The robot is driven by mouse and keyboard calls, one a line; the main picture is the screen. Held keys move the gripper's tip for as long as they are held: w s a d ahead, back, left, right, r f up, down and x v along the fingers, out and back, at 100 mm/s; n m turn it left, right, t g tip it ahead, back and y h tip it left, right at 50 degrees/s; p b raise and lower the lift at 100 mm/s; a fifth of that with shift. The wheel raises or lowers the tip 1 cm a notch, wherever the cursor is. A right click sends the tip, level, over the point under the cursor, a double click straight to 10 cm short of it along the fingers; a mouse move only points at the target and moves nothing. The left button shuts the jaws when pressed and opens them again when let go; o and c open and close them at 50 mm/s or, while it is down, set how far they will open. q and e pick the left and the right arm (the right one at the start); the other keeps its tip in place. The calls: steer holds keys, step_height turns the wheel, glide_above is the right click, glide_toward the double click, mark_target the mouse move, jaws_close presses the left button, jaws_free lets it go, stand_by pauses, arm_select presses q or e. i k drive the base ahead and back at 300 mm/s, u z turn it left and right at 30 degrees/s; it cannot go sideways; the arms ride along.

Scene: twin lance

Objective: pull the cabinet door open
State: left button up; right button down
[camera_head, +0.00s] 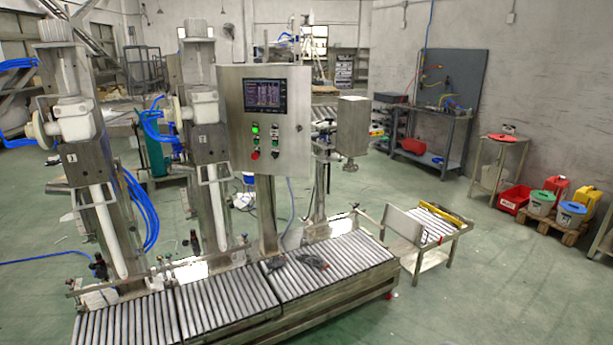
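A grey steel control cabinet (291,153) stands on a post behind the roller conveyor, near the middle of the view. Its front door carries a dark display screen (265,96). Below the screen are a green light, a red button and several small switches. The door looks flush with the box; no gap shows along its edges. I cannot make out a handle. Neither of my grippers is in view.
A roller conveyor (222,303) runs along the floor in front of the cabinet. Two filling machines (81,166) (212,152) stand to its left. A low roller cart (434,254) is at the right. Green floor is open at the lower right.

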mark_target(292, 148)
steer(key=z, duration=0.8)
steer(key=i, duration=2.35)
steer(key=u, duration=0.8)
steer(key=i, duration=1.35)
steer(key=u, duration=0.8)
